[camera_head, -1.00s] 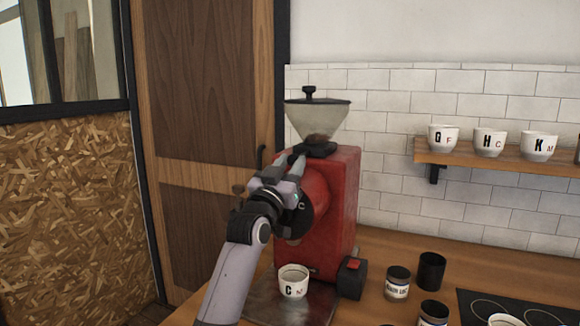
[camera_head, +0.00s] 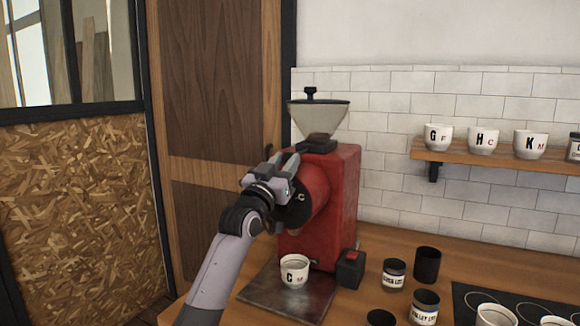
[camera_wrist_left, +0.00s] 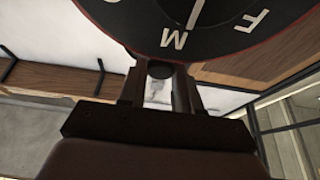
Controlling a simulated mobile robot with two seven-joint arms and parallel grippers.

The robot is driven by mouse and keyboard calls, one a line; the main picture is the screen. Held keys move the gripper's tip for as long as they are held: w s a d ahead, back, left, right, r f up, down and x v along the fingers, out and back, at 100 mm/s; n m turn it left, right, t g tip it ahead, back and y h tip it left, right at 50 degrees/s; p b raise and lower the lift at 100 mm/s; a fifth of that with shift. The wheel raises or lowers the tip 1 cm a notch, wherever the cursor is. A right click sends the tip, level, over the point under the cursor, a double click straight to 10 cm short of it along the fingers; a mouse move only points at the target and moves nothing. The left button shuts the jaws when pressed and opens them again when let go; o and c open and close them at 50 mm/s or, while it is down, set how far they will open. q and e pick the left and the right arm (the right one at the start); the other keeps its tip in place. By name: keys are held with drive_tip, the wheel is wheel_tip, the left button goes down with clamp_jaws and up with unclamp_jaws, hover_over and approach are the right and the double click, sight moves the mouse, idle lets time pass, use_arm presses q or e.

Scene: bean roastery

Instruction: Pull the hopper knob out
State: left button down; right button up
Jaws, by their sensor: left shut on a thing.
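The red grinder (camera_head: 340,200) stands on the counter with a cone-shaped, lidded hopper (camera_head: 322,118) on top. My left gripper (camera_head: 283,158) is in front of the grinder's upper face, just below and left of the hopper's dark neck. In the left wrist view, a dark round knob (camera_wrist_left: 160,70), the hopper knob, sits between the fingers, and the gripper is shut on it. The lettered black dial (camera_wrist_left: 200,25) is close beyond the fingers. In the head view the gripper hides the knob. My right gripper is not in view.
A white cup (camera_head: 294,271) stands on the tray (camera_head: 262,291) below the grinder. Dark canisters (camera_head: 427,265) and labelled jars (camera_head: 393,275) stand to the right. A shelf (camera_head: 500,166) on the tiled wall holds lettered cups.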

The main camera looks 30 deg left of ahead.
use_arm(q)
drive_tip(key=shift+d+f, duration=0.1)
drive_tip(key=shift+f, duration=0.15)
drive_tip(key=c, duration=1)
unclamp_jaws()
drive_tip(key=shift+o, duration=1)
drive_tip(key=shift+s+r, duration=0.15)
drive_tip(key=shift+s, duration=0.05)
drive_tip(key=b+v, duration=0.2)
drive_tip(key=v, duration=0.5)
drive_tip(key=shift+s, duration=0.2)
